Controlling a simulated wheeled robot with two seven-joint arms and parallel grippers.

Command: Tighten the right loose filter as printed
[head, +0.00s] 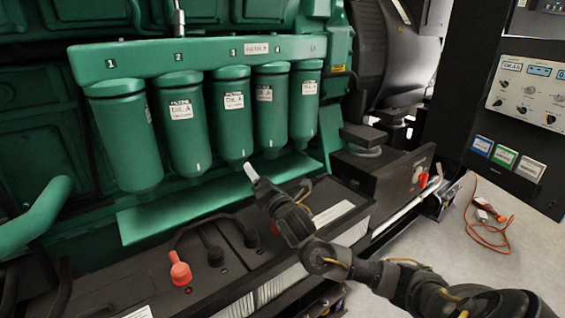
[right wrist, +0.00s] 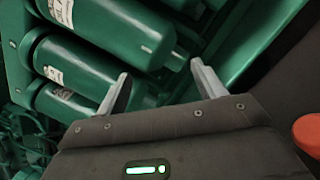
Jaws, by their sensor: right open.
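A row of green filters hangs from a green rail (head: 200,56) marked with numbers. They are the first (head: 125,140), second (head: 183,140), third (head: 232,118), fourth (head: 271,115) and fifth (head: 303,115). All but the first show white labels; the second and third read "OIL A". Which one is loose, and any printed turning instruction, I cannot make out. My right gripper (head: 250,172) is below the third and fourth filters. In the right wrist view my right gripper (right wrist: 162,82) is open and empty, its fingers near the filters' lower ends. My left gripper is out of view.
A green ledge (head: 150,218) runs under the filters. Below it is a black battery (head: 215,270) with a red terminal cap (head: 180,270). A dark box (head: 385,175) stands right of the filters. A control panel (head: 530,95) and an orange cable (head: 490,235) on open floor are at right.

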